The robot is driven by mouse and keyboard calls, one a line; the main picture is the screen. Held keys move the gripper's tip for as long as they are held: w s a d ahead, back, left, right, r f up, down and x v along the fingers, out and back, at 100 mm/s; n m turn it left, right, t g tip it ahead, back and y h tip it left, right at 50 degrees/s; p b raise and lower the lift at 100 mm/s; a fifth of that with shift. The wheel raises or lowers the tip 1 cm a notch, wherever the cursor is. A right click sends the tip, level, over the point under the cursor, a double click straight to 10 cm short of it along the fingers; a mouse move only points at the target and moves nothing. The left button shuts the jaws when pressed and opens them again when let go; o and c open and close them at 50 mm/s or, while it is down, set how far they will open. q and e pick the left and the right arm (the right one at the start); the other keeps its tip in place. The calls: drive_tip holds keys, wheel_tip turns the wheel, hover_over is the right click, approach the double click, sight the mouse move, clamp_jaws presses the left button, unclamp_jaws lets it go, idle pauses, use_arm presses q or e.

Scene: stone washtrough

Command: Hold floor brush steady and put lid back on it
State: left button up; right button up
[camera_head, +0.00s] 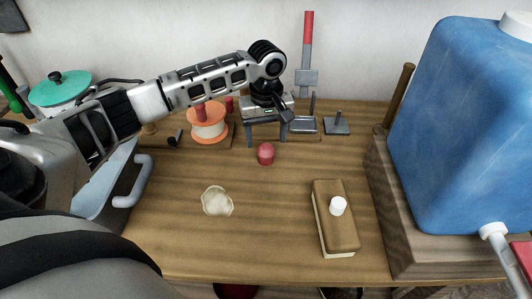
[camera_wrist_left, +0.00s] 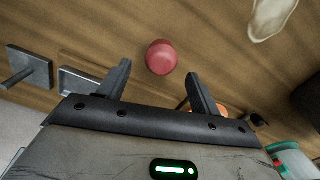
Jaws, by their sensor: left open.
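A brown block brush (camera_head: 325,195) with pale sides lies on the wooden counter at the right, with a white knob (camera_head: 338,206) on top. I cannot tell for certain that it is the floor brush. A small red cap (camera_head: 265,154), possibly the lid, stands on the counter near the middle. My left gripper (camera_head: 268,131) is open and empty, just behind the red cap. In the left wrist view, the red cap (camera_wrist_left: 161,57) sits just beyond and between the spread fingers (camera_wrist_left: 158,73). My right gripper is not in view.
A grey tool with a red handle (camera_head: 308,28) and a small grey stand (camera_head: 337,125) are at the back. An orange-rimmed spool (camera_head: 208,131) stands left of my gripper. A pale flat patch (camera_head: 217,201) lies front left. A blue tank (camera_head: 460,120) blocks the right.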

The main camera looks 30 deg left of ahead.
sight(266, 147)
use_arm(q)
drive_tip(key=shift+s+f, duration=0.1)
drive_tip(key=shift+f, duration=2.5)
drive_tip(key=c, duration=1)
